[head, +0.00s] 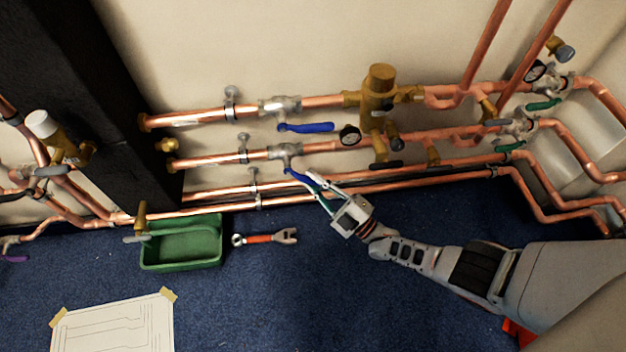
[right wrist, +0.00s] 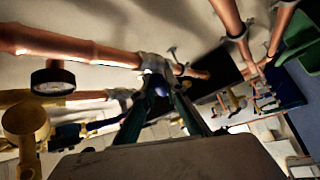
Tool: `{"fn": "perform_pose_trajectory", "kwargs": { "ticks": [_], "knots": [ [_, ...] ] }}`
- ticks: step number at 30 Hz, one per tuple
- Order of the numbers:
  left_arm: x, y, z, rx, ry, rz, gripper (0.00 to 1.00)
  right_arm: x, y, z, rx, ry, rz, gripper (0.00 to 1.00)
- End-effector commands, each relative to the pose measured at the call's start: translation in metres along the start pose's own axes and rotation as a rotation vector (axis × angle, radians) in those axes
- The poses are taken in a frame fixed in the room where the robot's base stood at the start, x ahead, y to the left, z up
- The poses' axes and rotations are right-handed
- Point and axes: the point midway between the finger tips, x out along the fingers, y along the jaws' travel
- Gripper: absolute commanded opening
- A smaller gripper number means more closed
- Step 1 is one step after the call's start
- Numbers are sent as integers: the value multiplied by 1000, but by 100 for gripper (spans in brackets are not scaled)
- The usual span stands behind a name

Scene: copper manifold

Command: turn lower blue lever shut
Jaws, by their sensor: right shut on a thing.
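The lower blue lever (head: 298,177) sits on a silver valve (head: 285,152) on the second copper pipe from the top. It slants down and to the right, away from the pipe line. My right gripper (head: 318,187) comes from the lower right and is shut on the lever, its fingers covering the outer part. In the right wrist view the two fingers (right wrist: 160,92) close in on a small blue piece (right wrist: 161,90) just below a pipe valve. The upper blue lever (head: 305,127) lies roughly along its pipe, above my gripper. My left gripper is not in view.
A brass valve body (head: 379,95) and a black gauge (head: 349,135) stand right of the levers. Green levers (head: 543,104) are farther right. A green tray (head: 182,257) and a wrench (head: 264,238) lie on the blue carpet, with a paper drawing (head: 113,325) nearby.

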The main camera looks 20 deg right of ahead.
Motion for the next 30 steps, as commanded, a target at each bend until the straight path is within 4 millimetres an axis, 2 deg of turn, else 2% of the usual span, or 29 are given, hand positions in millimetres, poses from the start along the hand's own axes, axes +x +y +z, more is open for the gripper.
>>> {"fn": "perform_pose_trajectory", "kwargs": {
  "ticks": [5,6,8,20,23,30],
  "knots": [
    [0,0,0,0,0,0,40,-1,-1,0,0,0,-2,0],
    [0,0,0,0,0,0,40,-1,-1,0,0,-1,-2,14],
    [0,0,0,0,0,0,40,-1,-1,0,0,-1,-2,30],
    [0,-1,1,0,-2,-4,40,-4,0,0,0,-1,-2,30],
    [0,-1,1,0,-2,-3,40,-14,-1,0,0,-2,-3,30],
    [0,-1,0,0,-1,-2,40,-60,-1,1,1,-3,-3,30]
  ]
}}
